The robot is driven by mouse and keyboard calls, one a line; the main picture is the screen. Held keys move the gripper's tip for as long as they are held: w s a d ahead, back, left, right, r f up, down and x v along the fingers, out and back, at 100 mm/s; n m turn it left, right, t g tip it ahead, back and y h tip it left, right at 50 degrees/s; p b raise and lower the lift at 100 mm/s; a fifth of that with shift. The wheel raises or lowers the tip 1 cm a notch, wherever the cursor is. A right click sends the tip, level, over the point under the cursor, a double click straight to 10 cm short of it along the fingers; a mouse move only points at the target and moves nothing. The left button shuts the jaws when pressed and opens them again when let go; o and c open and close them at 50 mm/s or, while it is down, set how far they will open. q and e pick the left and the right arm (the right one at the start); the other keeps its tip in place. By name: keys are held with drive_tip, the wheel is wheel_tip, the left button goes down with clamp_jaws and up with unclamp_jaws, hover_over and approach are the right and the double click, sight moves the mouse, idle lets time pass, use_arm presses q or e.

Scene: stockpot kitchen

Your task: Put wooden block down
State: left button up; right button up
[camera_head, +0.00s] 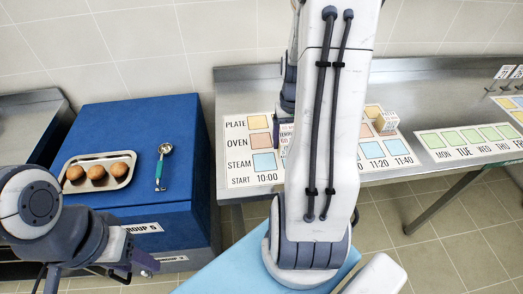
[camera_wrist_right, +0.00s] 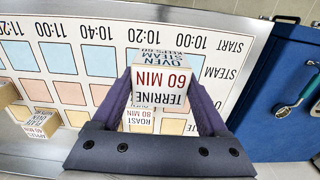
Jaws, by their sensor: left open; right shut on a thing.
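The wooden block (camera_wrist_right: 160,88), marked "TERRINE 60 MIN", is between the fingers of my right gripper (camera_wrist_right: 162,75) in the right wrist view. The gripper is shut on it, above the time chart (camera_wrist_right: 60,25); whether the block touches the chart cannot be told. My left gripper (camera_head: 142,268) is open and empty at the lower left, in front of the blue cabinet.
A block marked "ROAST 80 MIN" (camera_wrist_right: 139,118) stands close to the held block. Another block (camera_head: 387,121) stands farther right on the chart. A tray with buns (camera_head: 98,158) and a green-handled scoop (camera_head: 161,168) lie on the blue cabinet (camera_head: 140,112). A weekday chart (camera_head: 470,139) lies farther right.

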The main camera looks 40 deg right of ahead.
drive_tip(key=w+a+f, duration=0.1)
drive_tip(key=w, duration=0.1)
drive_tip(key=w+a+f, duration=0.1)
drive_tip(key=w+f, duration=0.1)
drive_tip(key=w+a+f+p, duration=0.1)
drive_tip(key=w, duration=0.1)
drive_tip(key=shift+w+f, duration=0.2)
wheel_tip(320, 180, down, 4)
drive_tip(key=shift+a+r+p, duration=0.1)
drive_tip(key=shift+a+p, duration=0.05)
drive_tip(key=shift+p, duration=0.3)
drive_tip(key=shift+f, duration=0.2)
drive_tip(key=shift+f, duration=0.2)
drive_tip(key=o, duration=1.4)
drive_tip(key=shift+r, duration=0.1)
drive_tip(key=shift+r, duration=0.1)
